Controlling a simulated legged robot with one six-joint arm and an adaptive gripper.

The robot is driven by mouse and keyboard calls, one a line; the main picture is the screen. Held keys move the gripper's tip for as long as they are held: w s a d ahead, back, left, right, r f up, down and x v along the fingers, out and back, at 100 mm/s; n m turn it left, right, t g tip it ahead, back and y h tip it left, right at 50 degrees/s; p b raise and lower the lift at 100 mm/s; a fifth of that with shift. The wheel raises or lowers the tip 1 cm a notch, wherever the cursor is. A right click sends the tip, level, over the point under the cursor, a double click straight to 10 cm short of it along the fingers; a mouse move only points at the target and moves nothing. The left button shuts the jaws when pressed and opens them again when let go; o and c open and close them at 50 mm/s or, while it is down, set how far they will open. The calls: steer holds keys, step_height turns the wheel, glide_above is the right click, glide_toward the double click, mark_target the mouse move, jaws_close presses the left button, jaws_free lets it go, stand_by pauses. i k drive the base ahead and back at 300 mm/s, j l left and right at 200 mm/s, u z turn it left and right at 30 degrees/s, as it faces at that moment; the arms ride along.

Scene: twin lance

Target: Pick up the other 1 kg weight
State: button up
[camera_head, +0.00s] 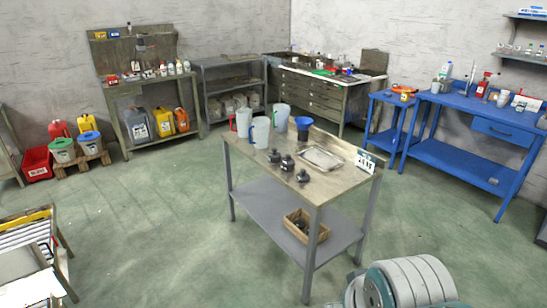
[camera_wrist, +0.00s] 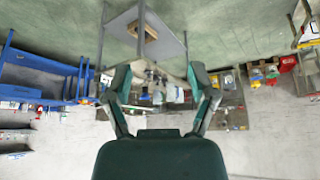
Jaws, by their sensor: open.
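Several small dark knobbed weights stand on the wooden top of the grey table (camera_head: 340,182): one toward the back left (camera_head: 274,156), one in the middle (camera_head: 288,162) and one nearer the front edge (camera_head: 302,177). Their mass marks are too small to read. A wooden box (camera_head: 293,229) with dark items in it sits on the table's lower shelf; the box also shows in the wrist view (camera_wrist: 150,33). My gripper (camera_wrist: 161,76) is open, its two teal and grey fingers spread with nothing held between them. The wrist view is upside down, and the gripper is apart from the table.
Clear jugs (camera_head: 260,133), a dark cup (camera_head: 303,127), a metal tray (camera_head: 322,157) and a small sign (camera_head: 365,161) share the tabletop. Blue benches (camera_head: 450,155) stand at right. A shelf cart (camera_head: 30,235) is at left. The green floor left of the table is clear.

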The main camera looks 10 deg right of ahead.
mark_target(275, 156)
steer(key=i+j+u, duration=0.3)
steer(key=i, duration=0.25)
steer(key=i+j+u, duration=0.25)
steer(key=i, duration=0.3)
steer(key=i+u, duration=0.3)
steer(key=i, duration=0.3)
steer(key=i+z, duration=0.6)
steer(key=z, duration=0.2)
steer(key=i+j+z, duration=0.25)
steer(key=z, duration=0.15)
steer(key=i+z, duration=0.35)
steer(key=i+j+z, duration=0.15)
steer(key=z, duration=0.2)
steer(key=i+j+z, duration=0.2)
steer(key=z, duration=0.15)
steer(key=i, duration=0.05)
